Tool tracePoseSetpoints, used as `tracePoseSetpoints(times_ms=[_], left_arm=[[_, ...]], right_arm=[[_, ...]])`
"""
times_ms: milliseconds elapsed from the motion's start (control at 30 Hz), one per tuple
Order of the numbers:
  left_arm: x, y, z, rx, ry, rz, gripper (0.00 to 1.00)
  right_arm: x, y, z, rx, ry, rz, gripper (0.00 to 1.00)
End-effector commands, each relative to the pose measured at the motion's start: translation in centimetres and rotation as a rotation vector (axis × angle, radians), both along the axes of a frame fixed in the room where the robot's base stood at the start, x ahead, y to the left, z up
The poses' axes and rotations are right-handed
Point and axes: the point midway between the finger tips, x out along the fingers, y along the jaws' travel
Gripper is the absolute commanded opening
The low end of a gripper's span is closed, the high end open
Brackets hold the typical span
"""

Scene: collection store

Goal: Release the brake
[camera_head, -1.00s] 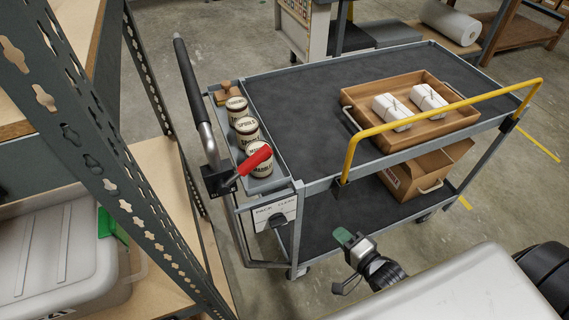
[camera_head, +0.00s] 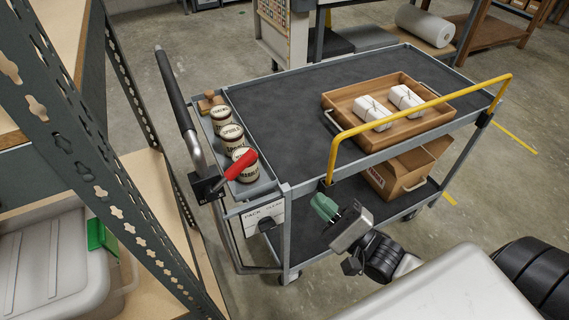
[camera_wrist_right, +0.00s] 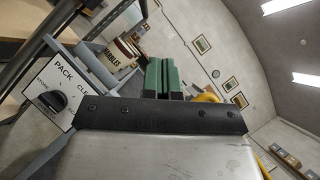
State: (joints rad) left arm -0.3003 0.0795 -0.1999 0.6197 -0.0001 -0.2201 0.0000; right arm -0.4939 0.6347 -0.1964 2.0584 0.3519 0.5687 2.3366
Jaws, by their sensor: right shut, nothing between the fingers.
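The brake is a red lever (camera_head: 236,171) on a black block (camera_head: 207,188) at the handle end of the grey cart (camera_head: 290,225). The lever slants up to the right, in front of the nearest tin. My right gripper (camera_head: 325,207), with green fingertips, is shut and empty. It is low beside the cart's near side, right of the lever and lower in the picture, apart from it. In the right wrist view the green fingers (camera_wrist_right: 162,76) are together. The red lever does not show there. My left gripper is not in view.
A yellow rail (camera_head: 420,112) runs along the cart's near side, above my right gripper. A dial panel (camera_head: 264,218) is below the lever; its dial (camera_wrist_right: 53,101) shows in the wrist view. Labelled tins (camera_head: 231,140) stand behind the lever. A metal rack (camera_head: 125,185) is close at left.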

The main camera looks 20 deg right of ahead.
Motion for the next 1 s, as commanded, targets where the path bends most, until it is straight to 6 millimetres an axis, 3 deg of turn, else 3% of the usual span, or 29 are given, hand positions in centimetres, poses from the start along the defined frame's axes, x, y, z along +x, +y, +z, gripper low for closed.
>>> tracePoseSetpoints(times_ms=[167, 533, 700, 1000], left_arm=[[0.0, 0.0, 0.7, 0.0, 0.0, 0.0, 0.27], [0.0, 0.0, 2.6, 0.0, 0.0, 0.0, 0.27], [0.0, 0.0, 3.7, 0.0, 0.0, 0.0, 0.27], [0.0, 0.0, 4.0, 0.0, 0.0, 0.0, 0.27]], right_arm=[[1.8, 0.9, 1.1, 0.003, -0.004, -0.001, 0.0], [8.2, 4.3, 4.2, 0.002, -0.003, -0.002, 0.0], [8.4, 6.1, 5.9, 0.003, -0.002, -0.001, 0.0], [8.6, 7.1, 6.5, 0.0, 0.0, 0.0, 0.0]])
